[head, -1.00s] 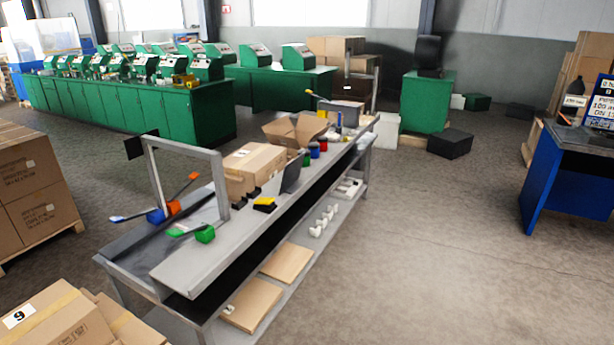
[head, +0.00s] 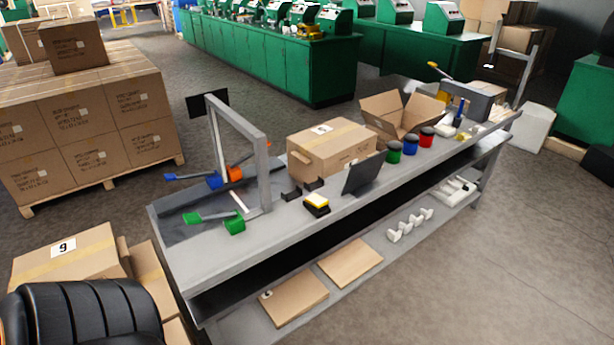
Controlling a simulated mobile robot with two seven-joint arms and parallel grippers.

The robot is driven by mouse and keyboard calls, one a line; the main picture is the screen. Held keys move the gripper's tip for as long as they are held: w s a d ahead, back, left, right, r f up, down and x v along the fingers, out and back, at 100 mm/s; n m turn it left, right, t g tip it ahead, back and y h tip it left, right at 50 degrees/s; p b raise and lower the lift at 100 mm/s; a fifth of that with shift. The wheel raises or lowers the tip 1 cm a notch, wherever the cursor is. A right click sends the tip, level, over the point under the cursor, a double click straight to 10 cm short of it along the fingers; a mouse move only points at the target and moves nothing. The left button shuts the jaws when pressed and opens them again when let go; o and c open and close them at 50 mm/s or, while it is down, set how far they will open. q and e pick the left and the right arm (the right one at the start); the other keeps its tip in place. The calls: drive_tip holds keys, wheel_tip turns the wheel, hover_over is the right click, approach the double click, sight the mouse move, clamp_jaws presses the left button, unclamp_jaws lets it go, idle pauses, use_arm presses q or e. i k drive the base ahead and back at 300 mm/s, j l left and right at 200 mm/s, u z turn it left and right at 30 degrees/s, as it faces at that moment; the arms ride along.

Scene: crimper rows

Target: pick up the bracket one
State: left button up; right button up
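I cannot tell for sure which thing is the bracket. Two small dark angled pieces, one on the left (head: 291,193) and one on the right (head: 314,184), lie on the grey workbench (head: 255,249) in front of a taped carton (head: 333,146). A dark tilted plate (head: 362,174) stands to their right. Several small white angled pieces (head: 410,224) sit in a row on the bench's lower shelf. Neither of my grippers shows in the head view.
A metal frame (head: 258,172) rises from the bench's left end, beside coloured-handled tools (head: 234,224). Stacked cartons (head: 90,120) fill the left.

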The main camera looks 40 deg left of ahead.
sight(317, 184)
drive_tip(key=i+u, duration=0.35)
drive_tip(key=i+l+u, duration=0.2)
drive_tip(key=u, duration=0.15)
drive_tip(key=i+l+u, duration=0.2)
drive_tip(key=u, duration=0.15)
drive_tip(key=i+l+u, duration=0.25)
drive_tip(key=u, duration=0.25)
drive_tip(key=i+l+u, duration=0.2)
drive_tip(key=u, duration=0.25)
drive_tip(key=i+l+u, duration=0.1)
drive_tip(key=l+u, duration=0.75)
drive_tip(key=u, duration=0.15)
drive_tip(key=i, duration=0.05)
